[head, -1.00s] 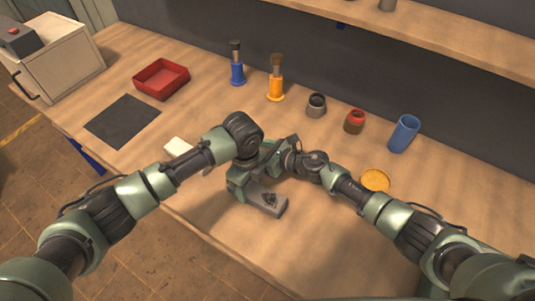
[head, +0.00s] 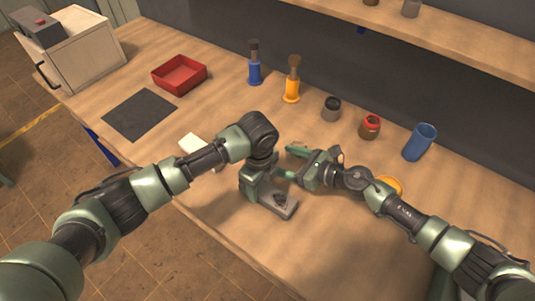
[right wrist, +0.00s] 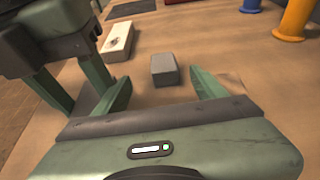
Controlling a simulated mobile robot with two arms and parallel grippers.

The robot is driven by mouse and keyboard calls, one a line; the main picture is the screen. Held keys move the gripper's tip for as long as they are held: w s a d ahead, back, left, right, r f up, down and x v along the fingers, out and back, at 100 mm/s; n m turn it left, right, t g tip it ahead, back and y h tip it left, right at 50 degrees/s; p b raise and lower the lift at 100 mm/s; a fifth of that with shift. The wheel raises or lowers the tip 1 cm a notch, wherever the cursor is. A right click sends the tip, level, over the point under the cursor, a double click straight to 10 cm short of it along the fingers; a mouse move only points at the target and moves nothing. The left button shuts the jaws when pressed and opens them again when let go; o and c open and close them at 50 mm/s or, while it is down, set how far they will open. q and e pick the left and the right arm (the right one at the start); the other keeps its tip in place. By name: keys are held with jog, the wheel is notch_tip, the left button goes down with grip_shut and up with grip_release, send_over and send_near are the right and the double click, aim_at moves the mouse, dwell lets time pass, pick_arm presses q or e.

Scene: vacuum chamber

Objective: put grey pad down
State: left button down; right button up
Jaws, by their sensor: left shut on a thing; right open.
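The grey pad (head: 284,206) is a flat light-grey piece with a dark patch, low over the front part of the bench. My left gripper (head: 270,195) is shut on it; I cannot tell whether the pad touches the bench. In the right wrist view my left gripper's fingers (right wrist: 75,88) point down, and what they hold is hidden by my right gripper. My right gripper (right wrist: 162,92) is open and empty, its fingers apart; in the head view it is right of the left gripper.
A small grey block (right wrist: 164,70) and a whitish block (right wrist: 118,42) lie on the bench (head: 225,240). Behind are a dark mat (head: 140,113), red tray (head: 180,75), blue and orange tools (head: 292,85), small jars (head: 331,109) and a blue cup (head: 419,143). A yellow disc (head: 391,186) is partly behind my right arm.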

jog(key=x, duration=0.9)
jog(key=shift+w+f, duration=0.1)
jog(key=shift+w, duration=0.4)
jog(key=c, duration=1.4)
